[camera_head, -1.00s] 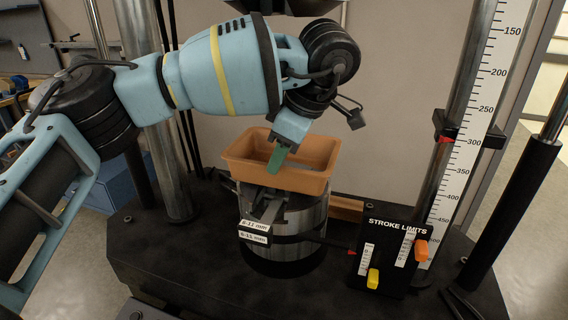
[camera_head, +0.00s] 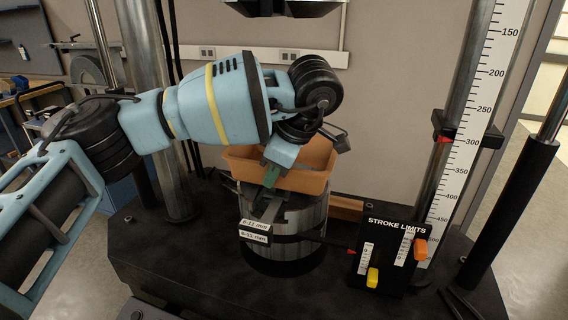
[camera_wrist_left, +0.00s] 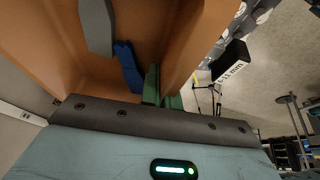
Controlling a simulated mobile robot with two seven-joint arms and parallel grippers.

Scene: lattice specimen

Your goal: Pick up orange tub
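The orange tub (camera_head: 318,180) sits on top of the round metal lower fixture (camera_head: 300,222) of the testing machine. My left gripper (camera_head: 269,176) points down at the tub's near wall, and its arm hides part of the rim. In the left wrist view, the green fingertips (camera_wrist_left: 163,90) are close together on either side of the tub wall (camera_wrist_left: 193,45), one inside and one outside, closed against it. Inside the tub lie a grey piece (camera_wrist_left: 97,25) and a blue piece (camera_wrist_left: 128,66). My right gripper is out of view.
A black stroke limits panel (camera_head: 388,250) with orange and yellow knobs stands right of the fixture. A scale post (camera_head: 465,130) and a dark cylinder (camera_head: 515,200) rise further right. A metal column (camera_head: 160,120) stands left. The dark machine base (camera_head: 180,265) lies below.

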